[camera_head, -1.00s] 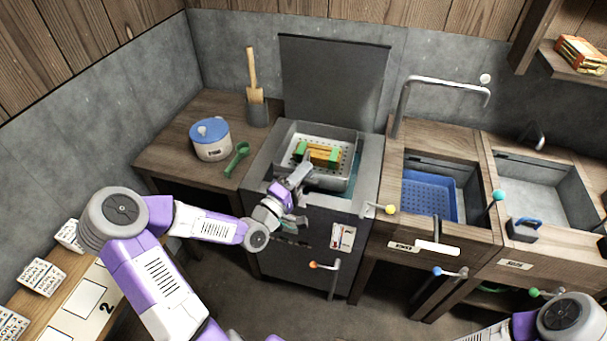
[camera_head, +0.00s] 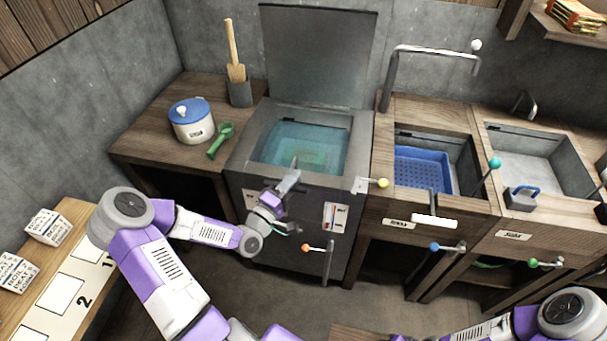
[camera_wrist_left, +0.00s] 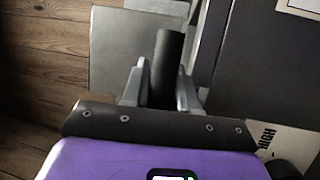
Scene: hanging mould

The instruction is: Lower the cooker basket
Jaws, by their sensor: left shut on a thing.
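The cooker (camera_head: 292,215) stands in the middle with its lid (camera_head: 318,55) upright behind it. Blue-green liquid fills its well. The cooker basket (camera_head: 303,158) shows only dimly beneath the liquid, with blurred green and yellowish shapes in it. My left gripper (camera_head: 290,177) is at the cooker's front rim, below the well. In the left wrist view, my left gripper (camera_wrist_left: 159,88) is shut on a dark round handle (camera_wrist_left: 168,58), which sits between its two fingers. The handle's join to the basket is hidden. My right arm shows at the lower right, its gripper out of view.
A sink with a blue basket (camera_head: 425,170) is to the right. A lever with an orange knob (camera_head: 306,248) and a yellow-knobbed lever (camera_head: 382,183) project near the cooker.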

